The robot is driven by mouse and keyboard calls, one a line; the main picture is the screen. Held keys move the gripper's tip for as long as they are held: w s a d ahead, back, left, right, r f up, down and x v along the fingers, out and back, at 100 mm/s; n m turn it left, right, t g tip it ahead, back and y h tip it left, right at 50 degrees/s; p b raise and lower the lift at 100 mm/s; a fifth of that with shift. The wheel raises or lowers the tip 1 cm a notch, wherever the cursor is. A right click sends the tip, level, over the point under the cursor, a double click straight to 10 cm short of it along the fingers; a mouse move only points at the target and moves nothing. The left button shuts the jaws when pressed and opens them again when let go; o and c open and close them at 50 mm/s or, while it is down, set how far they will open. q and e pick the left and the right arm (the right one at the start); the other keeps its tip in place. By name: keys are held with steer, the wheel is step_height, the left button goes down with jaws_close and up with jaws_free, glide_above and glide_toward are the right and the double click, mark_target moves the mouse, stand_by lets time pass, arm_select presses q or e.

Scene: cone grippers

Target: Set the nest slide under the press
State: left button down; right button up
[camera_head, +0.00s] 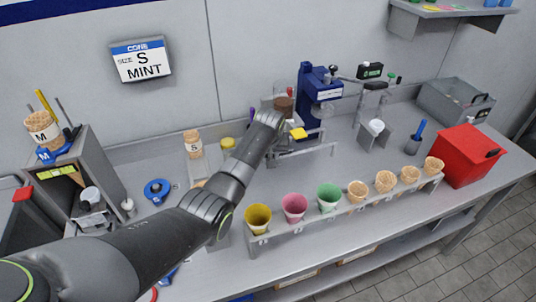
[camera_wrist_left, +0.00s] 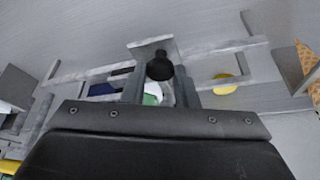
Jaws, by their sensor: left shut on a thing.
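The blue press (camera_head: 308,92) stands at the back of the bench, with a rail frame (camera_head: 310,149) in front of it. My left arm reaches across to this frame, and its gripper is largely hidden behind the wrist in the head view. In the left wrist view my left gripper (camera_wrist_left: 159,92) is shut on the nest slide, near a dark round knob (camera_wrist_left: 159,66) and a grey plate (camera_wrist_left: 150,46). Grey rails (camera_wrist_left: 218,50) run on both sides. How far the slide sits under the press cannot be told. My right gripper is not in view.
A rack (camera_head: 340,218) of coloured cups and wafer cones runs along the front. A red box (camera_head: 466,157) stands at the right. A sign (camera_head: 141,60) reads size S, mint. A cone holder marked S (camera_head: 194,148) stands left of my forearm.

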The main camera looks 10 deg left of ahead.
arm_select(q)
steer(key=c, duration=1.1)
jaws_free()
steer(key=shift+c, duration=0.2)
steer(key=shift+r, duration=0.1)
steer(key=shift+s+r, duration=0.15)
steer(key=shift+r, duration=0.3)
steer(key=b+v, duration=0.2)
steer(key=v, duration=1.4)
steer(key=shift+d, duration=0.15)
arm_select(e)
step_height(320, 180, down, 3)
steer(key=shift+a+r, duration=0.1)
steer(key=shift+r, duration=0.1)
arm_select(q)
steer(key=shift+s+r, duration=0.1)
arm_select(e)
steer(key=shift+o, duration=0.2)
